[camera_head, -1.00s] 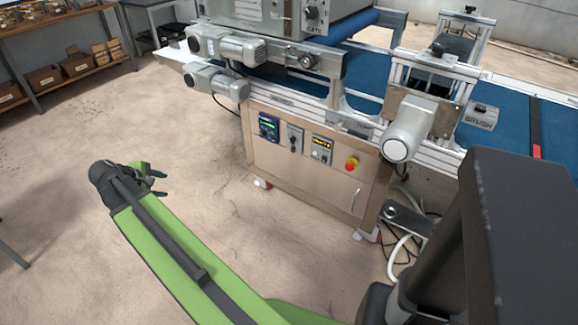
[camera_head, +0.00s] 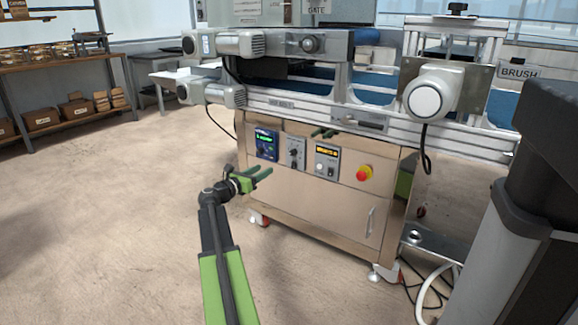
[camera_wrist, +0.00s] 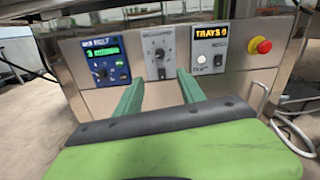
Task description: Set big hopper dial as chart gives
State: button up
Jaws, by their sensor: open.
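The big hopper (camera_head: 277,7) is cut off by the top edge of the head view. Its GATE label (camera_head: 317,8) shows, but the dial above it is out of frame. A pale sheet (camera_head: 246,8) on the hopper front is also cut off, and I cannot read it. My gripper (camera_head: 262,174) is open and empty, low in front of the control cabinet. In the wrist view its two green fingers (camera_wrist: 159,82) stand apart, pointing at the cabinet's panels, which include a small knob panel (camera_wrist: 158,52).
The cabinet (camera_head: 310,205) carries a blue display panel (camera_head: 267,144), a TRAYS display panel (camera_head: 327,161) and a red stop button (camera_head: 364,173). Above it are motors (camera_head: 238,43) and the conveyor rail (camera_head: 300,107). Cables lie at lower right. Floor at left is clear.

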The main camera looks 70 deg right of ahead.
aim_at(291, 154)
jog(key=x, duration=1.7)
jog(key=shift+d, duration=0.2)
grip_shut()
jog(key=shift+a, duration=0.15)
